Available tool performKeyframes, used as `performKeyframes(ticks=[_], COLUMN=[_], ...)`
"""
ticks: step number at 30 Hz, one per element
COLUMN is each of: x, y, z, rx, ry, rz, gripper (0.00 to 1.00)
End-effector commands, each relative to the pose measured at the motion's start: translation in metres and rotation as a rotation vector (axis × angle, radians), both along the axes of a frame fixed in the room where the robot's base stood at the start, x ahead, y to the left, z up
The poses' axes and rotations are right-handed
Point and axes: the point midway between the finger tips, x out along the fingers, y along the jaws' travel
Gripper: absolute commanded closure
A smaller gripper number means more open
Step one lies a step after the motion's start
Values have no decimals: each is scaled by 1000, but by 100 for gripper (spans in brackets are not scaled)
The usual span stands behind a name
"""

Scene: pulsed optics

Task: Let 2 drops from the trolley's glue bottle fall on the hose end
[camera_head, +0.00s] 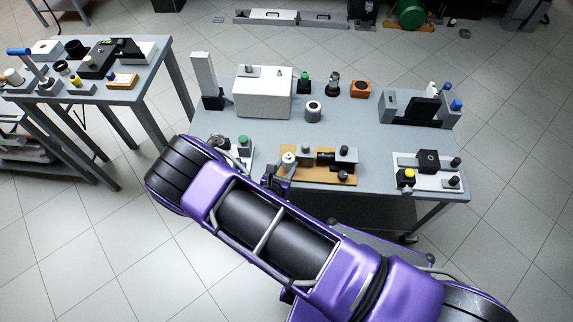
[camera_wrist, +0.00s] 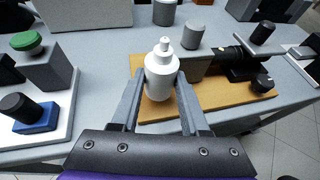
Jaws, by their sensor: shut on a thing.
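The white glue bottle (camera_wrist: 159,80) stands upright in my gripper (camera_wrist: 161,84), nozzle up, in the middle of the wrist view. The fingers are shut on its sides. It is at the left end of a tan board (camera_wrist: 152,112); whether its base touches the board is hidden. The bottle's top (camera_head: 288,159) also shows in the head view, beyond my purple arm. A black fitting (camera_wrist: 238,54) lies along the board to the right of the bottle. I cannot tell which part is the hose end.
The board sits at the front of the grey trolley top (camera_head: 350,133). A green-capped block (camera_wrist: 45,65) and a black knob on a blue base (camera_wrist: 30,112) are on a white plate at left. A white box (camera_head: 262,95) stands behind. A yellow-button plate (camera_head: 430,182) is at right.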

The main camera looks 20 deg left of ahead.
Motion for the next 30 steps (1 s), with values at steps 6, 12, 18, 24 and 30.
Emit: performKeyframes(ticks=[6,12,18,24,30], x=[0,0,0,0,0], y=[0,0,0,0,0], z=[-4,-9,-14,-13,-13], rx=[0,0,0,0,0], ry=[-1,-1,-1,-1,0], rz=[0,0,0,0,0], gripper=[100,100,100,53,20])
